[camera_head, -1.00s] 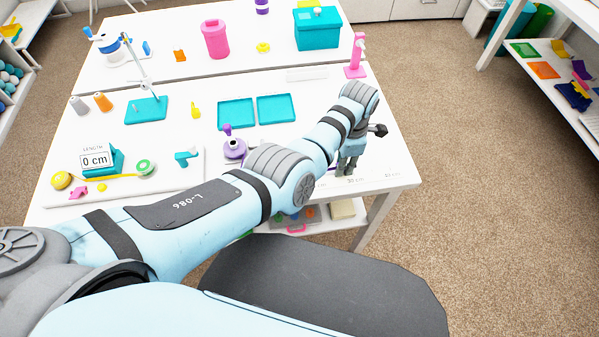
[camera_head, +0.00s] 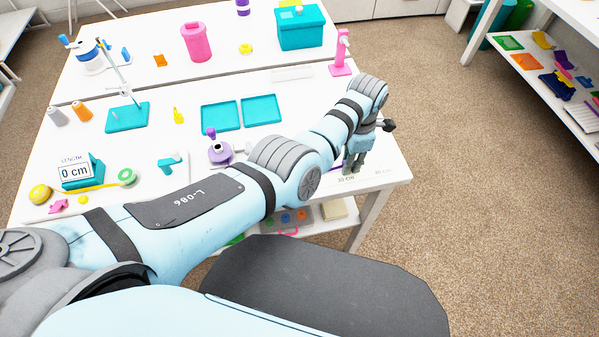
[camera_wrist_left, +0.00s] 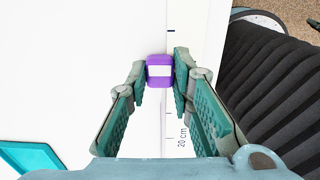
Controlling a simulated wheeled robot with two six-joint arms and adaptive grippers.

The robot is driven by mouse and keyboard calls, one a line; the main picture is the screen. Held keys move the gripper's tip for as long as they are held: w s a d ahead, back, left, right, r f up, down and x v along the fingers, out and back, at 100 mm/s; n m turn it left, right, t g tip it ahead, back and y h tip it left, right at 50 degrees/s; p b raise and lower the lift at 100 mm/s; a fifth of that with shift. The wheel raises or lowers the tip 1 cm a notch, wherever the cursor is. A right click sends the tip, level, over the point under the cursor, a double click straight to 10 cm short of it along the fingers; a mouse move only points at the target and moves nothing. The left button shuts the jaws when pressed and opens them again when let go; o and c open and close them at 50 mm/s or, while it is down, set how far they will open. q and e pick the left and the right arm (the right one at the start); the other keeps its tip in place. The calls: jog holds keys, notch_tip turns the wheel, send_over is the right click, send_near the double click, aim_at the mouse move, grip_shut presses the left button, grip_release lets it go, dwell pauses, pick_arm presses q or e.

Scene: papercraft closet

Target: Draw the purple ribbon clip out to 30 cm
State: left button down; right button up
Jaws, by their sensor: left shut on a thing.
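My left gripper (camera_head: 354,168) is low over the right front part of the white table, beside the printed 30 cm mark (camera_head: 345,178). In the left wrist view, my left gripper (camera_wrist_left: 160,76) is shut on the purple ribbon clip (camera_wrist_left: 159,71), a small purple block with a white face. The purple ribbon dispenser (camera_head: 221,153) stands further left, partly behind my arm. My right gripper is not in view.
A length display (camera_head: 75,172) reads 0 cm at the left. Two teal trays (camera_head: 220,116) lie behind the dispenser. A pink stand (camera_head: 341,55) is near the table's right edge. The table's right edge is close beyond my left gripper.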

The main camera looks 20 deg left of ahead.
pick_arm(q)
jog(key=shift+d+f, duration=0.2)
jog(key=shift+f, duration=0.05)
jog(key=c, duration=1.3)
grip_release()
jog(key=shift+c, duration=0.2)
jog(key=shift+a+r, duration=0.1)
